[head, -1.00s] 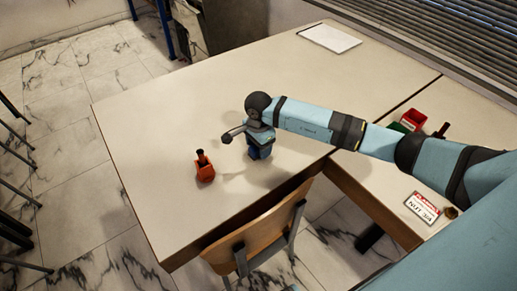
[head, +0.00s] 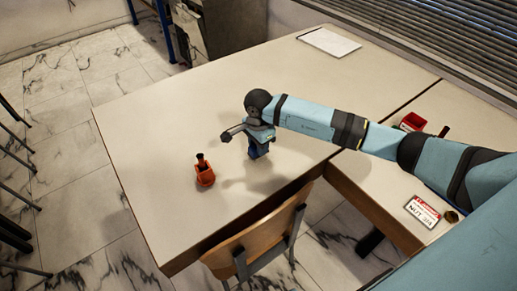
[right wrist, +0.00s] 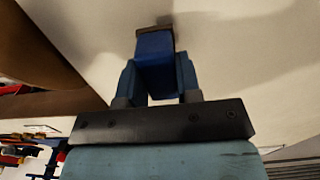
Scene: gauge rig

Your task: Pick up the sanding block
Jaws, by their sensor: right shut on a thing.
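The sanding block (head: 259,151) is blue and shows below my right gripper (head: 260,139) in the head view, over the near part of the table. In the right wrist view the sanding block (right wrist: 154,48) sits between the two blue fingers of my right gripper (right wrist: 157,78), which are shut on it. Its far end has a thin brown-grey layer. The block looks a little above the tabletop, with a shadow beside it. My left gripper is not in view.
An orange-red object with a dark top (head: 205,174) stands on the table (head: 150,130) left of the block. A chair (head: 262,240) stands at the near edge. A white sheet (head: 329,41) lies far back. A red bin (head: 412,122) and a label card (head: 422,211) lie right.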

